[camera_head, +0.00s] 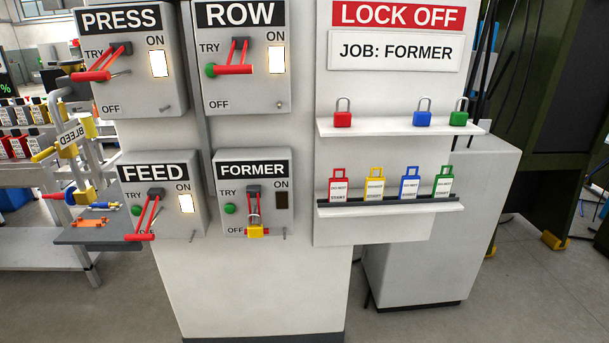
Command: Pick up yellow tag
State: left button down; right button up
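The yellow tag (374,185) stands upright on the lower shelf (390,208) of the lock-off board, behind a dark front strip. It has a white printed label and a loop at its top. A red tag (336,187) is to its left. A blue tag (409,186) and a green tag (442,185) are to its right. The tags stand apart with small gaps between them. Neither of my grippers shows in the head view.
The upper shelf (395,126) holds red (342,117), blue (423,116) and green (458,116) padlocks. A yellow padlock (257,231) hangs on the FORMER switch box (283,219). A grey cabinet (445,225) stands at the right. Space in front of the tags looks clear.

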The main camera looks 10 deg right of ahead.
aim_at(374, 190)
jog(key=u, duration=0.1)
jog(key=i, duration=1.3)
jog(key=z, duration=0.5)
